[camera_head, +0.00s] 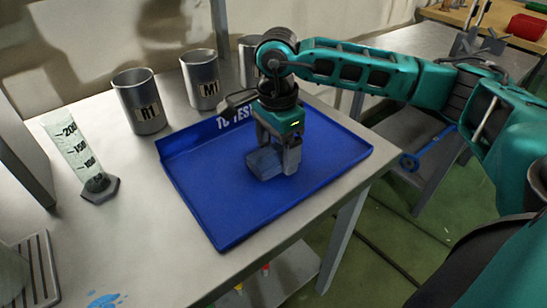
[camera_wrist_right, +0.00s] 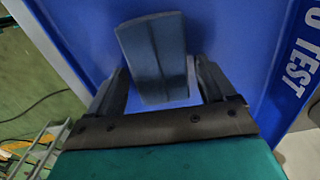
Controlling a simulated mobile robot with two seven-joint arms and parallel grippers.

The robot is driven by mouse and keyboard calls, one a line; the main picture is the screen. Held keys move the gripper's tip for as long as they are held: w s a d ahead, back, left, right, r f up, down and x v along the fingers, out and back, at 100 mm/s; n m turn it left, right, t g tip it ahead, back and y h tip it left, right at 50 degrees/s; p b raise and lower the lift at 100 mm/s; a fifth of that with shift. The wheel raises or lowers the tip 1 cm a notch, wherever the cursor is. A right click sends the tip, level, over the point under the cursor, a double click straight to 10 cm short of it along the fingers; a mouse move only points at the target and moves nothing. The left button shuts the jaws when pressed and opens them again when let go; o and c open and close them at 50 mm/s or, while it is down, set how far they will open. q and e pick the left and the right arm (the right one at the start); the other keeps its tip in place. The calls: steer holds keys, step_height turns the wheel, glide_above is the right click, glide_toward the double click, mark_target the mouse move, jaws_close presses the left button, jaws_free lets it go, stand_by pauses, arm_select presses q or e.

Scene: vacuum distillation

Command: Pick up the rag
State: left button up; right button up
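The rag is a blue-grey folded block (camera_head: 265,163) on the blue tray (camera_head: 222,222), towards its back middle. My right gripper (camera_head: 279,165) points down over the tray with its fingers around the rag. In the right wrist view, the rag (camera_wrist_right: 152,60) lies between the two spread fingers (camera_wrist_right: 162,85). The left fingertip is very close to the rag's side, and a narrow gap shows by the right finger. The gripper looks open, and I see no clear grip on the rag. The near finger hides part of the rag in the head view. My left gripper is not in view.
Metal cups R1 (camera_head: 140,103) and M1 (camera_head: 202,82) stand behind the tray, with another cup (camera_head: 247,62) partly behind my arm. A graduated cylinder (camera_head: 75,150) stands at left. A slatted rack (camera_head: 38,268) is at lower left. The table's edge runs along the tray's right.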

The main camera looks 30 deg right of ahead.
mark_target(277, 153)
steer(key=c, duration=0.9)
steer(key=shift+o, duration=0.2)
step_height(277, 153, up, 10)
steer(key=shift+p, duration=0.45)
steer(key=o, duration=0.4)
steer(key=shift+c, duration=1.4)
steer(key=shift+s, duration=0.1)
